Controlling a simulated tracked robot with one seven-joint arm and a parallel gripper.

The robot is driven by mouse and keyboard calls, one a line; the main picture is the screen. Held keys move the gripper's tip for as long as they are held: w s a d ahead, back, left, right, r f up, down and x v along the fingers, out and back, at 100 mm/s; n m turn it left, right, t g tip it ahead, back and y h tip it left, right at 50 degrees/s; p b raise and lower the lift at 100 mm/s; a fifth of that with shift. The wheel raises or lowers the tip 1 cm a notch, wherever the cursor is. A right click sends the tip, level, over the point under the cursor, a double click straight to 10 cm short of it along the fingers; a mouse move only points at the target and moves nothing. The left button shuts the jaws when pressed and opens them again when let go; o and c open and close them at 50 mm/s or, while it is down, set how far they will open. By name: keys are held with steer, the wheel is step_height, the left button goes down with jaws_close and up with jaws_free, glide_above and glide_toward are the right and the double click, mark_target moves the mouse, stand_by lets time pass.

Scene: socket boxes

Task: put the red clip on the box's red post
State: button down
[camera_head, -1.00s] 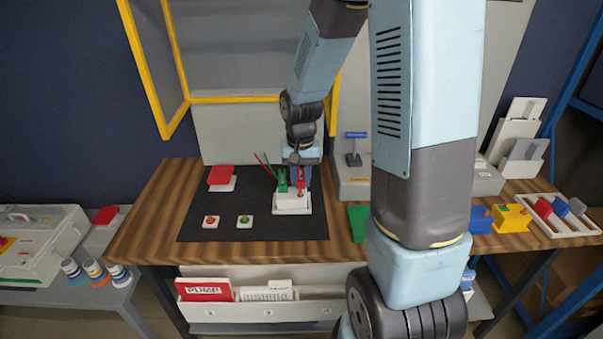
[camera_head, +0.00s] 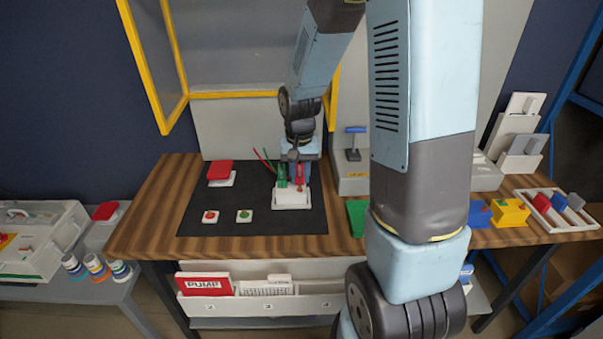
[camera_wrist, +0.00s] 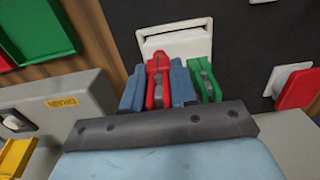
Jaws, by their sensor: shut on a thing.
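The white socket box (camera_head: 292,201) stands on the dark mat and also shows in the wrist view (camera_wrist: 180,43). A green clip (camera_head: 282,176) is upright at its left in the head view, with a red wire near it. It shows at right in the wrist view (camera_wrist: 204,82). My gripper (camera_wrist: 157,88) is shut on the red clip (camera_wrist: 158,72), one blue-grey finger on each side. In the head view the red clip (camera_head: 301,173) is upright over the box's right part. The red post is hidden, and I cannot tell whether the clip sits on it.
A red-topped block (camera_head: 219,171), a red button (camera_head: 210,216) and a green button (camera_head: 244,215) are on the mat (camera_head: 250,185). A grey device (camera_head: 353,180) and a green bin (camera_head: 356,216) stand to the right.

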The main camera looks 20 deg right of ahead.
steer(key=shift+f, duration=0.15)
steer(key=shift+f, duration=0.55)
steer(key=shift+f, duration=0.5)
stand_by(0.4)
steer(key=c, duration=0.8)
jaws_free()
steer(key=shift+r, duration=3.95)
